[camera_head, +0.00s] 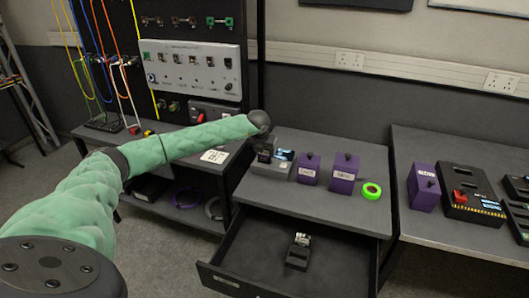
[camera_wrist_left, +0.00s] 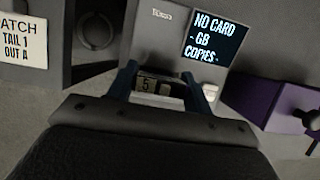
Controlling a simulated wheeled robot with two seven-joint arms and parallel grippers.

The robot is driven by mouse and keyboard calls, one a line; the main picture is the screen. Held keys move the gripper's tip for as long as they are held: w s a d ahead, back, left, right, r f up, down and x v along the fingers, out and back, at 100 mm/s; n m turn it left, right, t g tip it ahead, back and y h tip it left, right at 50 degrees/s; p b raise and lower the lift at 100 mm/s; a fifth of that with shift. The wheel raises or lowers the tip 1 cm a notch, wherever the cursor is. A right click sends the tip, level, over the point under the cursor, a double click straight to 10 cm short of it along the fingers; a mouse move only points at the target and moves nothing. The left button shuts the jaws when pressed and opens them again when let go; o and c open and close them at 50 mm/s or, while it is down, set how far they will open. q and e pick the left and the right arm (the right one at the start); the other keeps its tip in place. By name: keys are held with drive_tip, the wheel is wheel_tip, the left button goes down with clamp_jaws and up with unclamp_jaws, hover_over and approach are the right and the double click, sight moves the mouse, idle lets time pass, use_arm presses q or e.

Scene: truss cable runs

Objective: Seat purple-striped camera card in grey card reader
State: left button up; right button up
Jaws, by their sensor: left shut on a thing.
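The grey card reader (camera_head: 270,169) stands at the left end of the middle desk. In the left wrist view its grey face (camera_wrist_left: 160,45) fills the top middle, and its screen (camera_wrist_left: 214,38) reads "NO CARD - GB COPIES -". My left gripper (camera_wrist_left: 160,90) is shut on a small card (camera_wrist_left: 146,85) with a "5" on it, close in front of the reader's face. No purple stripe can be made out on the card. Whether the card touches the reader cannot be told. In the head view the left gripper (camera_head: 264,149) is small and dark at the reader, and the card is hidden. My right gripper is not in view.
Below, an open drawer (camera_head: 250,262) holds a small dark device (camera_head: 298,254).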

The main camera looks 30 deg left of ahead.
use_arm(q)
drive_tip(key=shift+f+b, duration=0.65)
drive_tip(key=shift+b, duration=0.25)
idle(0.6)
idle(0.3)
drive_tip(key=o, duration=1.4)
drive_tip(key=shift+r, duration=0.1)
drive_tip(key=shift+r+p, duration=0.75)
drive_tip(key=shift+r, duration=2.95)
drive_tip(key=shift+f, duration=0.1)
